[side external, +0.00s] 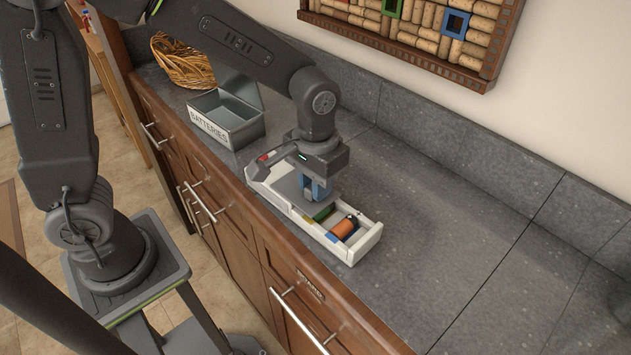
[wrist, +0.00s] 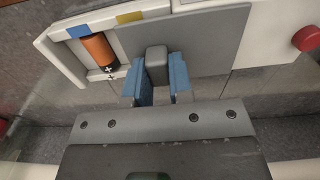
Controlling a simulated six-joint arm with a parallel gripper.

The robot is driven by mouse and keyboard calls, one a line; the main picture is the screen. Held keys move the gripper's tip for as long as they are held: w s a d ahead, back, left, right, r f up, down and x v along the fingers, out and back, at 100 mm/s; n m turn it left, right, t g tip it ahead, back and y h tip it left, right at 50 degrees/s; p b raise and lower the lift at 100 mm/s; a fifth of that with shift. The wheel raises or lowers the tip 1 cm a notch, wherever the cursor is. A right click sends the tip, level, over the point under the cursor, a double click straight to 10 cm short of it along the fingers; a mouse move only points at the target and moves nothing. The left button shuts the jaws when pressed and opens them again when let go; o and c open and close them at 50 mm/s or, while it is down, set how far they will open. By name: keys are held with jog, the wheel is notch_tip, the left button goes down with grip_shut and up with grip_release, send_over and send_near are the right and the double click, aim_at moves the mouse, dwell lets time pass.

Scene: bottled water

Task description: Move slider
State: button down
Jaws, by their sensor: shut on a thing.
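A long white device (side external: 283,195) lies on the grey counter, its open bay toward the lower right end in the side view. A flat grey slider (wrist: 215,40) covers part of the bay, and a raised grey knob (wrist: 157,66) stands on it. My gripper (wrist: 156,88) has its blue fingers on both sides of the knob, shut on it. An orange battery (side external: 343,228) lies in the uncovered end of the bay; it also shows in the wrist view (wrist: 100,50). Blue and yellow patches show at the bay's edge. In the side view my gripper (side external: 315,190) hides the knob.
A grey metal box labelled BATTERIES (side external: 228,116) stands open, up and left of the device. A wicker basket (side external: 182,62) sits behind it. A cork board (side external: 415,30) hangs on the wall. The counter (side external: 450,230) right of the device is clear. A red button (wrist: 306,38) is on the device.

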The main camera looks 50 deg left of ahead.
jog(key=c, duration=1)
grip_release()
jog(key=shift+r, duration=0.1)
notch_tip(320, 180, up, 14)
jog(key=shift+f, duration=0.2)
